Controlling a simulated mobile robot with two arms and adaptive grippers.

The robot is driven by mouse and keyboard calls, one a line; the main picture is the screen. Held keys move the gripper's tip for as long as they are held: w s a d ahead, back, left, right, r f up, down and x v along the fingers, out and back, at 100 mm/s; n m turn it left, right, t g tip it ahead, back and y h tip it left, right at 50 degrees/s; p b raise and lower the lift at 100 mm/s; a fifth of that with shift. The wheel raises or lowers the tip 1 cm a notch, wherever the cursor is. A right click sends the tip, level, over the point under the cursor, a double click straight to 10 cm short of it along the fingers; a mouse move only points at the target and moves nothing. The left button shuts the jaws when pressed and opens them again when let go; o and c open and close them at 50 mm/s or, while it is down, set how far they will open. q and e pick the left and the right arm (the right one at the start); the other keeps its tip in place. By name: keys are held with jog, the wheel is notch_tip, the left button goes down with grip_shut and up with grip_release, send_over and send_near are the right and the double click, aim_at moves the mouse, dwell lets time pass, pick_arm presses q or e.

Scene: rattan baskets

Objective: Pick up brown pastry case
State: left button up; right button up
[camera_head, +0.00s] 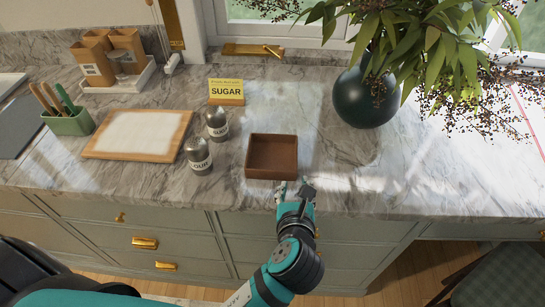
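The brown pastry case (271,174) is a shallow square open box on the marble counter near the middle of the head view. It looks empty and sits flat. My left gripper (295,188) is at the counter's front edge, just in front of the case's near right corner. Its fingers look spread apart with nothing between them. I cannot tell whether a fingertip touches the case. My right gripper is not in view.
Two metal shakers (199,157) (216,124) stand left of the case. A yellow SUGAR sign (226,91) is behind. A framed board (138,135) lies further left. A dark round vase (365,100) with overhanging leaves stands right. Counter right of the case is clear.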

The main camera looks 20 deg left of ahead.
aim_at(296, 166)
pick_arm(q)
jog(key=shift+m, duration=0.5)
jog(key=x, duration=0.4)
jog(key=p+x, duration=0.1)
jog(key=x, duration=0.3)
jog(key=r+x, duration=0.1)
jog(key=x, duration=0.3)
jog(key=shift+w+d, duration=0.2)
jog(key=shift+w, duration=0.1)
jog(key=p+x, duration=0.1)
jog(key=x, duration=0.4)
jog(key=shift+w, duration=0.2)
grip_shut()
